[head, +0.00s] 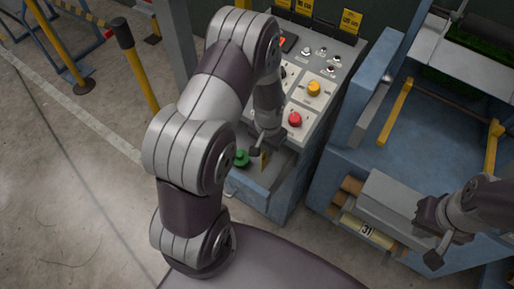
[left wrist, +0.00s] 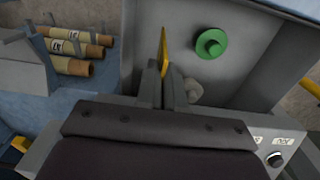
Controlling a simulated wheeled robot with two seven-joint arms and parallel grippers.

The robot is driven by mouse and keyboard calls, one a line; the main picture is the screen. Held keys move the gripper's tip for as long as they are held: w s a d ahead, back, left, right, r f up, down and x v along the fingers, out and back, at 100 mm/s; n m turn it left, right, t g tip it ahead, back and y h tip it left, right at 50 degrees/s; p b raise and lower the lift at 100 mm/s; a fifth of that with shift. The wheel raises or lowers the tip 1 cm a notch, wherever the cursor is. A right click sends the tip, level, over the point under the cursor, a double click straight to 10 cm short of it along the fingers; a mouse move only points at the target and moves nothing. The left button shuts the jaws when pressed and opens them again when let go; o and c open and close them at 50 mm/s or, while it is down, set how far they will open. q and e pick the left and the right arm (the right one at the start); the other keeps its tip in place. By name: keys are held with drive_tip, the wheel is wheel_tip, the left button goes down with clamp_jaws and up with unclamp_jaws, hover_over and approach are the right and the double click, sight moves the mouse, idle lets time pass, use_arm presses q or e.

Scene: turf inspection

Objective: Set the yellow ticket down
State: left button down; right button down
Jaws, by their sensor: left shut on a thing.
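My left gripper (head: 258,149) is over the lower front ledge of the control console and is shut on the yellow ticket (head: 264,161). In the left wrist view the ticket (left wrist: 164,50) stands up, edge-on, between the two fingertips (left wrist: 166,86). I cannot tell whether its far end touches the grey surface. A green button (head: 241,157) is beside it; it also shows in the left wrist view (left wrist: 211,44). My right gripper (head: 436,252) is at the lower right, near the blue machine; its jaw opening is unclear.
The console panel (head: 322,75) has a red button (head: 295,119) and a yellow button (head: 313,88). More yellow tags (head: 350,21) are at its back. Rolls (head: 366,230) lie in the blue machine (head: 340,160) to the right. Yellow-and-black posts (head: 136,65) stand on the left floor.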

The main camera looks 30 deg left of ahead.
sight(266, 164)
use_arm(q)
drive_tip(key=f, duration=0.3)
drive_tip(key=shift+s+f+p, duration=0.15)
drive_tip(key=shift+s+p, duration=0.15)
drive_tip(key=shift+s, duration=0.05)
drive_tip(key=f, duration=0.4)
drive_tip(key=shift+w+f+p, duration=0.3)
drive_tip(key=shift+w+f, duration=0.05)
drive_tip(key=shift+f, duration=0.3)
drive_tip(key=shift+s+r, duration=0.1)
drive_tip(key=shift+s, duration=0.05)
drive_tip(key=c, duration=1.7)
unclamp_jaws()
drive_tip(key=shift+f, duration=0.2)
drive_tip(key=o, duration=0.4)
drive_tip(key=shift+o, duration=0.2)
